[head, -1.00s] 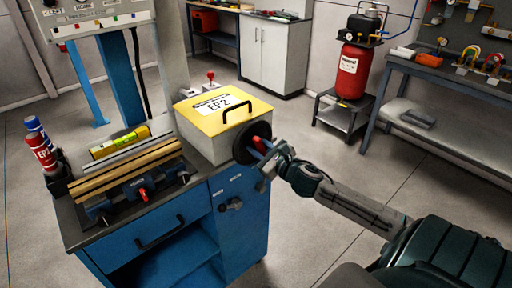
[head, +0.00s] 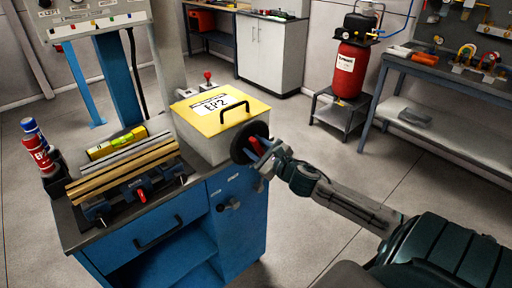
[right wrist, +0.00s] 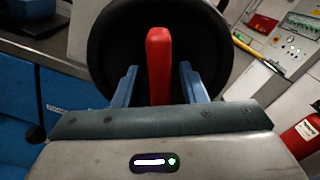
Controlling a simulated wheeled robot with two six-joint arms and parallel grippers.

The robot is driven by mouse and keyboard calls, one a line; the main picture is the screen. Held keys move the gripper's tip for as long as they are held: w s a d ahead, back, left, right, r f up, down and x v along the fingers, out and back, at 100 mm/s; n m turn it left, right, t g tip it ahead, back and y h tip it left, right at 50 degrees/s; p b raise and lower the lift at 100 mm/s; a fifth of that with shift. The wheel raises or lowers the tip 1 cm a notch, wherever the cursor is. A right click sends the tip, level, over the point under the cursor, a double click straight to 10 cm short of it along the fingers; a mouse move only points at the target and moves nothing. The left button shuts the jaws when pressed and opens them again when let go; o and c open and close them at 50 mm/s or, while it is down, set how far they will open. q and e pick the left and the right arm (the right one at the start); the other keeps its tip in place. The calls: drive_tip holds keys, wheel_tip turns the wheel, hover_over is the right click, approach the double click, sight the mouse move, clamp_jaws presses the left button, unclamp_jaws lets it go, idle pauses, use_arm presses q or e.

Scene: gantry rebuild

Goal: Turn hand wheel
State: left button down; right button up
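My right gripper (head: 259,152) is at the wheel. Its two blue fingers (right wrist: 159,84) stand on either side of the red handle, with a gap on each side, so it is open. My left gripper is not in view.
The box sits on a blue cabinet (head: 242,212) with a vise (head: 130,190) and wooden strips at left. Spray cans (head: 36,145) stand at its left edge. A red compressor tank (head: 351,70) and a workbench (head: 450,80) stand behind. The floor right of the cabinet is clear.

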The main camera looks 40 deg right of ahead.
drive_tip(key=shift+s+d+f+b, duration=0.15)
drive_tip(key=shift+s+b, duration=0.25)
drive_tip(key=shift+s, duration=0.5)
drive_tip(key=s+p, duration=0.2)
drive_tip(key=s, duration=0.7)
